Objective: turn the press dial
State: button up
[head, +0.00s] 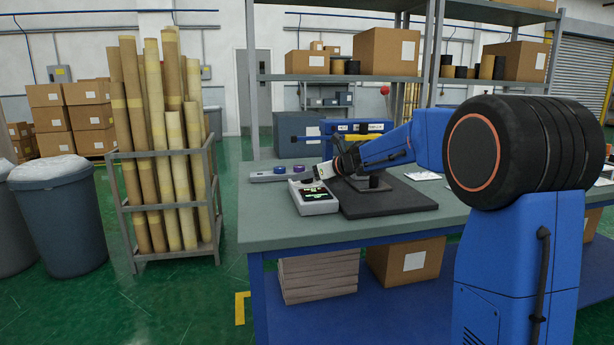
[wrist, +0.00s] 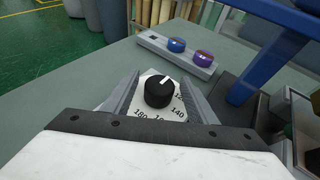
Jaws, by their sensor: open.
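The press dial (wrist: 159,93) is a round black knob with a white pointer mark, which points up and slightly right in the wrist view. It sits on a pale plate (wrist: 178,104) with printed numbers; 140 is readable and others are partly hidden. My gripper (wrist: 158,88) is open, with one grey finger on each side of the knob in the picture. I see gaps between knob and fingers, and cannot tell the depth between them. In the head view my gripper (head: 326,170) is over the bench by the blue press (head: 362,126); the dial cannot be made out there.
A grey bar with blue and purple buttons (wrist: 175,45) lies beyond the dial; it also shows in the head view (head: 267,176). A white box with a lit display (head: 316,201) stands by a dark mat (head: 400,200). The front left of the bench (head: 262,220) is clear.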

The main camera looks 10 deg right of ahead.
jog(key=c, duration=1.1)
